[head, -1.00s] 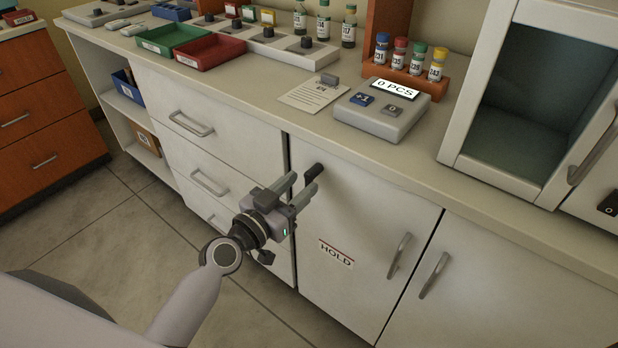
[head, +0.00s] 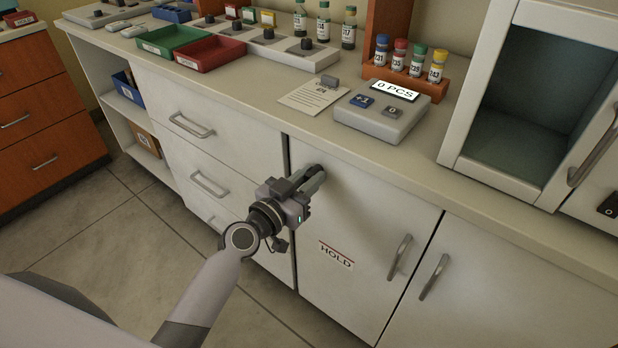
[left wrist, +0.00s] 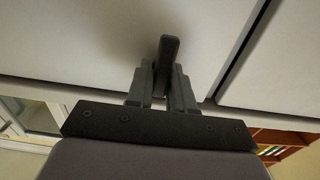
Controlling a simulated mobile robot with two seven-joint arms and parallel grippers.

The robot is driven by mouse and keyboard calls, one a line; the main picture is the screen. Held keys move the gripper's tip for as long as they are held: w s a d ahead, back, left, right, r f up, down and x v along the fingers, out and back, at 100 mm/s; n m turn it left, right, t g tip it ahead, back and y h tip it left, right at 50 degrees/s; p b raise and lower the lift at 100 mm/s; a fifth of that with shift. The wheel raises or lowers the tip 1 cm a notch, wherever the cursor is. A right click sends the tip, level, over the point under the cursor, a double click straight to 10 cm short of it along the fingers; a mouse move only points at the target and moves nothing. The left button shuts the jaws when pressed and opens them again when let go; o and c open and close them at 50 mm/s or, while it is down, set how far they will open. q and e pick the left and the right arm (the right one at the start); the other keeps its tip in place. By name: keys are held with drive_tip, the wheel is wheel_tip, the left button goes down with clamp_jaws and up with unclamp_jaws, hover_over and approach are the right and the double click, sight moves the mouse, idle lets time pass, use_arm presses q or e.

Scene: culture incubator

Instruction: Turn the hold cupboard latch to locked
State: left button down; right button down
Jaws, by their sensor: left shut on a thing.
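The hold cupboard door (head: 345,215) is white, closed, and carries a HOLD label (head: 336,256). Its dark latch (left wrist: 168,50) is a short bar near the door's upper left corner. In the head view my gripper mostly hides the latch. My left gripper (head: 314,178) is at the door's upper left, shut on the latch. In the left wrist view the two fingers (left wrist: 160,85) sit on either side of the latch, and its end sticks out beyond them. My right gripper is not in view.
A bar handle (head: 399,257) is on the right side of the door. Drawers (head: 222,130) with handles are to the left. The counter above holds a counting device (head: 382,118), a paper note (head: 311,96) and a vial rack (head: 405,80).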

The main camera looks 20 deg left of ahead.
use_arm(q)
drive_tip(key=shift+n, duration=0.4)
drive_tip(key=n, duration=0.3)
drive_tip(key=shift+d+n, duration=0.1)
drive_tip(key=shift+n, duration=0.2)
drive_tip(key=n+p, duration=0.1)
drive_tip(key=n, duration=0.3)
drive_tip(key=shift+s+n, duration=0.1)
drive_tip(key=shift+n, duration=0.3)
drive_tip(key=n, duration=0.5)
drive_tip(key=shift+d+r, duration=0.1)
drive_tip(key=shift+n+p, duration=0.4)
drive_tip(key=shift+n, duration=1.5)
drive_tip(key=c, duration=1.1)
unclamp_jaws()
